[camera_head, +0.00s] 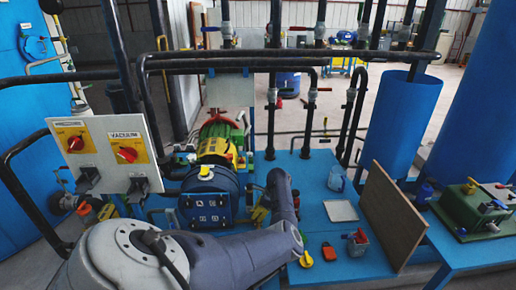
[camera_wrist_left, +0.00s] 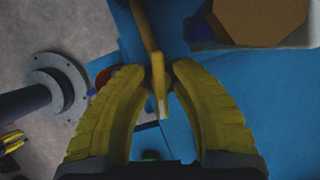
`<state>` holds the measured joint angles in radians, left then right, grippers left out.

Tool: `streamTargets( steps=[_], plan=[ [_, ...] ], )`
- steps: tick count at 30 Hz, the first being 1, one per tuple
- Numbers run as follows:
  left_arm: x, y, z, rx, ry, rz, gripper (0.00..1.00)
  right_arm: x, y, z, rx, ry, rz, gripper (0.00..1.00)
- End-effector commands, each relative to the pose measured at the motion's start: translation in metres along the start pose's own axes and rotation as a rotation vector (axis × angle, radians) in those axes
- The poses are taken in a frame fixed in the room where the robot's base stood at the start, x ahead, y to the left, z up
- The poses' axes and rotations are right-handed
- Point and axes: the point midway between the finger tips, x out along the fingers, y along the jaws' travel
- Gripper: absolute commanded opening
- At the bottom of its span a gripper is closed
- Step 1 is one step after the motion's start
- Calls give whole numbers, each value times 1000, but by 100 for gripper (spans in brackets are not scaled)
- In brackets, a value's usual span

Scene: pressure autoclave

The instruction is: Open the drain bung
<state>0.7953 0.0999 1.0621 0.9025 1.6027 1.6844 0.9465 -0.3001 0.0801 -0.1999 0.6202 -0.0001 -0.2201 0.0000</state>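In the left wrist view, my left gripper (camera_wrist_left: 158,72) has two yellow fingers spread apart. A thin yellowish lever-like piece (camera_wrist_left: 159,85) shows between the fingertips, with a gap visible beside it. A brown rod (camera_wrist_left: 143,25) runs up from it. I cannot tell whether this is the drain bung. In the head view, a grey arm link of mine covers the area right of the blue motor-like unit (camera_head: 208,199). A small yellow part (camera_head: 259,213) shows beside that link; I cannot tell whether it is a fingertip. My right gripper is not in view.
A panel with red PRESSURE and VACUUM knobs (camera_head: 127,154) stands at the left. A brown board (camera_head: 393,215) leans upright on the blue bench (camera_head: 318,185). A jug (camera_head: 336,179), a white tray (camera_head: 341,211) and a red-topped container (camera_head: 357,243) sit there. Dark pipes cross above.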

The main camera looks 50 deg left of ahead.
Motion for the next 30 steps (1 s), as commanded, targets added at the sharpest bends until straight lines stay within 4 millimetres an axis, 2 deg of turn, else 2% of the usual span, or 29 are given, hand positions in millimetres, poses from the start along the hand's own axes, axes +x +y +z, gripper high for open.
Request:
streamTargets(
  steps=[3,10,14,30],
  plan=[
    [0,0,0,0,0,-1,36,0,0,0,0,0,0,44],
    [-1,-1,0,0,0,-1,36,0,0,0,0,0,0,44],
    [-8,-1,-1,1,1,-3,36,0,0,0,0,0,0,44],
    [-94,-1,0,-2,2,-3,36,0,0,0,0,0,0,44]
  ],
)
